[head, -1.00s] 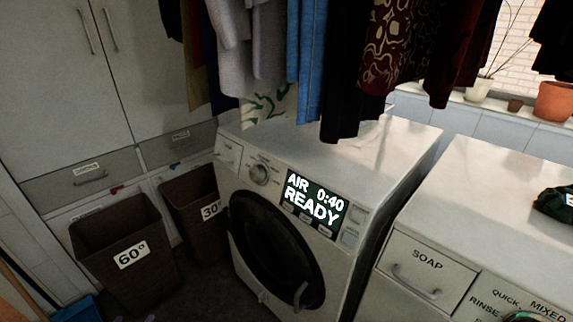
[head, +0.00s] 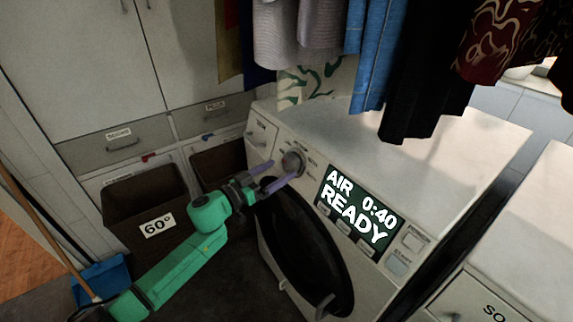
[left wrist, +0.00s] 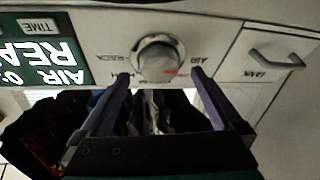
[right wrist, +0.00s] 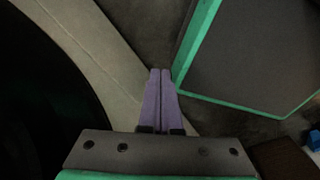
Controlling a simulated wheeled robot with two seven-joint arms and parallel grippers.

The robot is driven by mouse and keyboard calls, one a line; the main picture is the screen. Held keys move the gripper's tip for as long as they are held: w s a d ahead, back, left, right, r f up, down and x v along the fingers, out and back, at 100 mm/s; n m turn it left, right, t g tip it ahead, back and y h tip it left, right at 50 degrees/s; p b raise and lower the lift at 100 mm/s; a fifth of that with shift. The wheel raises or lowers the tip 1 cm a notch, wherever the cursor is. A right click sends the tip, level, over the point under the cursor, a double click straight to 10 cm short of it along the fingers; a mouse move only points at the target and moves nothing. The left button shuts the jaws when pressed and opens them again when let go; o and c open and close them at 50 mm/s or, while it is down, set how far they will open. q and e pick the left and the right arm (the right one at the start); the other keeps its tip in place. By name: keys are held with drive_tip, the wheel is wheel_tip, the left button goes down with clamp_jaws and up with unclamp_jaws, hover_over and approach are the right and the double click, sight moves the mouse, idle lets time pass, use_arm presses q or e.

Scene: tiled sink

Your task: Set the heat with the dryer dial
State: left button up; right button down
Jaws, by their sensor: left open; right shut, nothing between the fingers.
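The dryer dial (head: 293,163) is a round silver knob on the white dryer's front panel, left of the display (head: 358,210), which reads AIR 0:40 READY. My left gripper (head: 284,172) is open and reaches in from the left, close to the dial. My right gripper (right wrist: 160,72) is shut and empty, seen only in the right wrist view.
The round black dryer door (head: 300,250) is below the dial. Clothes (head: 420,80) hang above the dryer top. A brown 60° basket (head: 140,200) stands at left, behind my left arm. A second white machine (head: 510,240) is at right.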

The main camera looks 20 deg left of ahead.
sight(288, 165)
use_arm(q)
drive_tip(key=x, duration=0.3)
drive_tip(key=shift+s+r, duration=0.1)
drive_tip(key=shift+r, duration=0.05)
drive_tip(key=shift+w+d, duration=0.25)
drive_tip(key=shift+w, duration=0.05)
drive_tip(key=c, duration=1.4)
drive_tip(key=shift+o, duration=0.2)
